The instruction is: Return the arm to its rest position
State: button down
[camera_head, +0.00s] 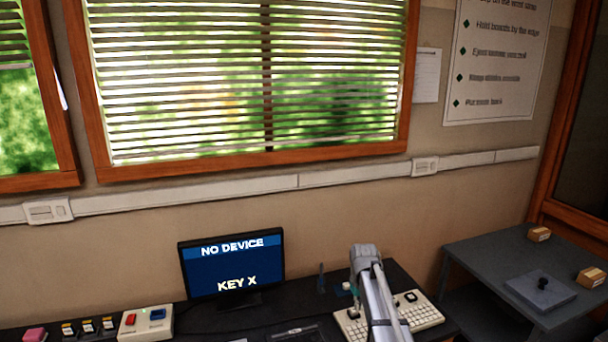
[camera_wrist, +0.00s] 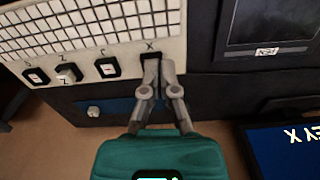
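My gripper (camera_wrist: 159,64) shows in the wrist view with its two grey fingertips close together and nothing seen between them. The tips are at the black key marked X (camera_wrist: 151,46) on a white keyboard panel (camera_wrist: 90,27); I cannot tell whether they touch it. In the head view my arm reaches over the white keyboard (camera_head: 424,316) on the dark desk. Only a bit of my gripper's teal body shows there, and the fingertips are hidden. A monitor (camera_head: 231,262) reads "NO DEVICE" and "KEY X".
A white box with red and blue buttons (camera_head: 146,323) and several small switches stand on the desk at left. A grey side table (camera_head: 480,252) at right holds small boxes and a flat plate with a black knob (camera_head: 541,284). The wall and window are behind.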

jog(key=s+m, duration=0.2)
jog(key=s, duration=2)
jog(key=shift+s+m, duration=0.25)
jog(key=shift+m, duration=0.15)
jog(key=shift+a, duration=0.1)
